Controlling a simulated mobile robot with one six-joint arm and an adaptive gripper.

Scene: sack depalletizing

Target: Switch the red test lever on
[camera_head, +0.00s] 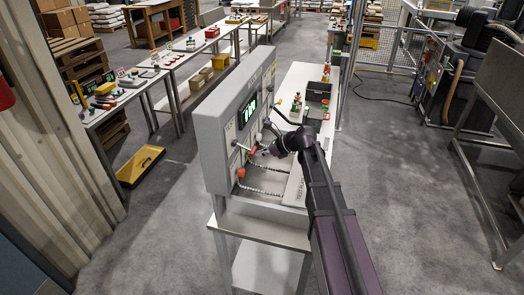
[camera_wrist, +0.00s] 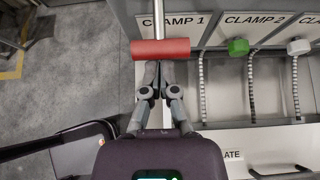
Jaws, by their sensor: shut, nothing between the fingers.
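The red lever handle (camera_wrist: 160,48) is a red cylinder lying crosswise on a silver rod in the wrist view. My gripper (camera_wrist: 160,68) is shut and empty, its fingertips right at the handle's near edge. I cannot tell whether they touch it. In the head view my gripper (camera_head: 261,150) is at the front of the grey panel box (camera_head: 222,130), beside a red handle (camera_head: 252,152) on a rod. Part of the panel behind my gripper is hidden.
A green knob (camera_wrist: 238,46) and a white knob (camera_wrist: 299,47) stand right of the handle, above beaded strips. A dark bin (camera_head: 318,92) and small items stand on the bench behind. Open floor (camera_head: 410,200) lies to the right.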

